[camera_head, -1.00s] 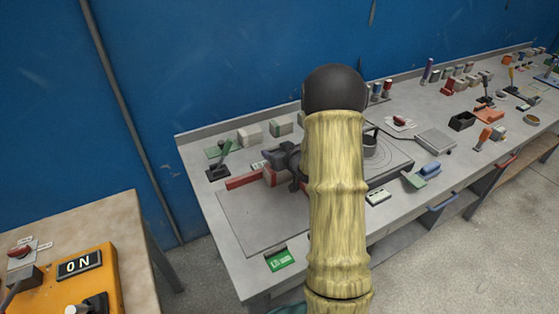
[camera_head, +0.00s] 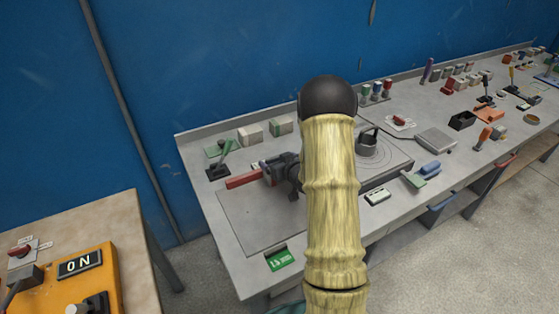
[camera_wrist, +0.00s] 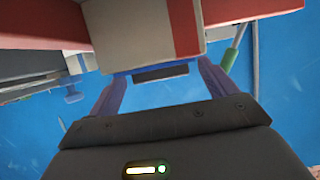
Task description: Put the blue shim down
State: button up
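In the wrist view my gripper (camera_wrist: 160,72) has its two purple-grey fingers apart, with a thin blue strip, the blue shim (camera_wrist: 122,75), spanning between the tips, seen nearly edge-on. A pale block with a red side (camera_wrist: 150,35) fills the view just beyond the fingertips; I cannot tell whether the shim touches it. In the head view my gripper (camera_head: 272,172) is low over the left end of the bench, beside a red bar (camera_head: 243,180). The shim cannot be made out clearly there, and my arm hides part of the area.
A green-handled lever (camera_head: 221,158) and pale blocks (camera_head: 250,133) stand behind. A round black fixture (camera_head: 368,140) is to the right.

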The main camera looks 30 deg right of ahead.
jog(key=shift+w, duration=0.1)
jog(key=shift+r, duration=0.15)
jog(key=b+v, duration=0.1)
jog(key=v, duration=1.1)
jog(key=shift+d, duration=0.1)
jog(key=s+a+r+g, duration=0.2)
jog(key=s+a+g, duration=0.9)
jog(key=s+a, duration=0.5)
jog(key=shift+s+a, duration=0.2)
jog(key=shift+a, duration=0.65)
